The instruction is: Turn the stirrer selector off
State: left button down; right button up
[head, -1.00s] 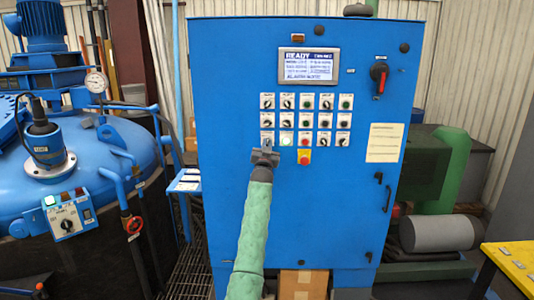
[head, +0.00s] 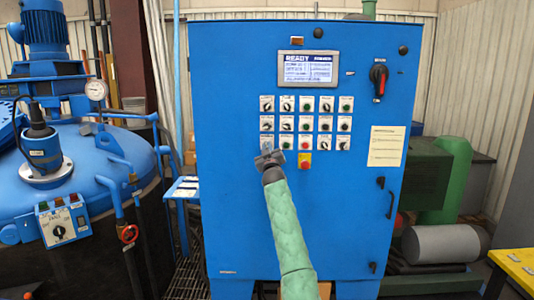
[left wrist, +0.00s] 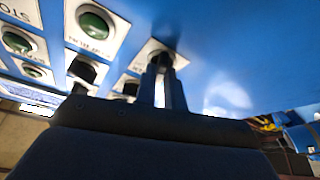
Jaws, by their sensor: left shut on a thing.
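The control cabinet (head: 230,200) is blue, with rows of selectors, lamps and buttons on white plates. My left gripper (head: 267,157) is at the lower-left selector (head: 267,143) of this panel, partly covering its plate. In the left wrist view my two fingers (left wrist: 163,88) are shut on a black selector knob (left wrist: 162,58) against the blue face. Its label is mostly hidden, so I cannot read its position. The green lamp (head: 286,143) to its right looks dark. My right gripper is not in view.
A red emergency button (head: 305,160) on a yellow plate sits right of my gripper. A screen (head: 308,68) reading READY is above. A yellow table (head: 517,258) is at lower right.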

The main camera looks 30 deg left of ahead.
pick_arm(q)
jog(key=shift+n+g, duration=0.4)
jog(key=shift+n, duration=0.7)
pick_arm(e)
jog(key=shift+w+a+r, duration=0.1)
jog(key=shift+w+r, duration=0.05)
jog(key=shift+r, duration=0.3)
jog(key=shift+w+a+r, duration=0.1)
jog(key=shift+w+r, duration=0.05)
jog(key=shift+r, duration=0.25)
pick_arm(q)
jog(key=c, duration=1.5)
grip_release()
